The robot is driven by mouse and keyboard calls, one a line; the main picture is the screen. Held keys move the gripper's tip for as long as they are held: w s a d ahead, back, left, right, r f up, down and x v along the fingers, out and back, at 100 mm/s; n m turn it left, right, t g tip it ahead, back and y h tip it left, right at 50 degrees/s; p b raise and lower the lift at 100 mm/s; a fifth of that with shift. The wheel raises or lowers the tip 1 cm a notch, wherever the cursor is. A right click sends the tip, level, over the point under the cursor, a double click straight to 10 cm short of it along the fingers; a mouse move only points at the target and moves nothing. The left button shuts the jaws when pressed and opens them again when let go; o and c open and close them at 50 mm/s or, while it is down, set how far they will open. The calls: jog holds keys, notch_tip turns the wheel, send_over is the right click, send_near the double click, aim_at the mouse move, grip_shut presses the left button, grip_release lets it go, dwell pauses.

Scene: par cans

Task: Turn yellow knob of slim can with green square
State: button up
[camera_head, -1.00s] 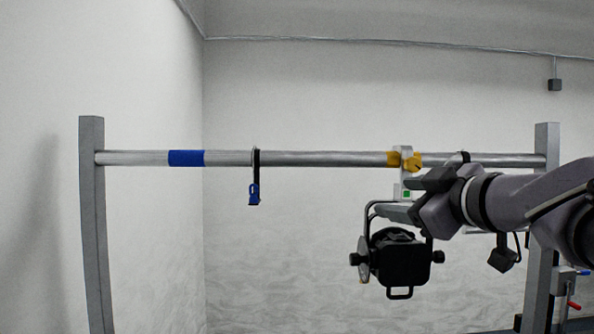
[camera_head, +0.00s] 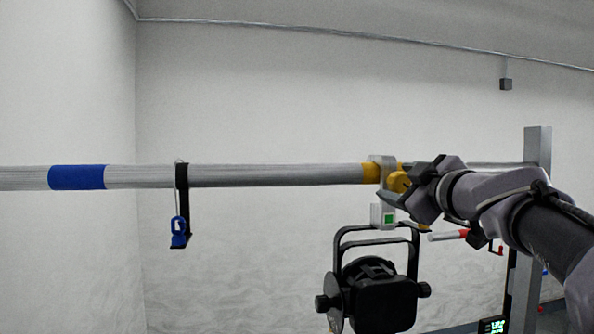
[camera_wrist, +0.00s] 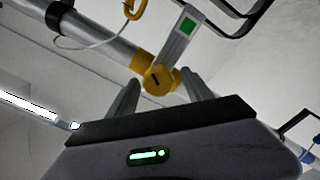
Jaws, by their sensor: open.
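The slim black can (camera_head: 378,292) hangs under the horizontal pipe from a pale clamp. A green square (camera_head: 389,218) marks the clamp, and it also shows in the wrist view (camera_wrist: 188,26). The yellow knob (camera_head: 399,183) sits on the clamp at the pipe. In the wrist view the yellow knob (camera_wrist: 158,80) lies between and just beyond the tips of my gripper (camera_wrist: 156,88), its dark slot facing me. My gripper (camera_head: 396,190) is open, with one finger on each side of the knob. Whether the fingers touch it I cannot tell.
The pipe (camera_head: 270,175) runs across the view with a blue band (camera_head: 77,177). A black strap with a blue clip (camera_head: 179,232) hangs from it at left. A grey post (camera_head: 537,150) stands at right.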

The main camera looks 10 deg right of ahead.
jog(key=shift+w, duration=0.5)
jog(key=shift+s+d, duration=0.1)
jog(key=shift+s, duration=0.15)
jog(key=shift+c, duration=0.2)
grip_shut()
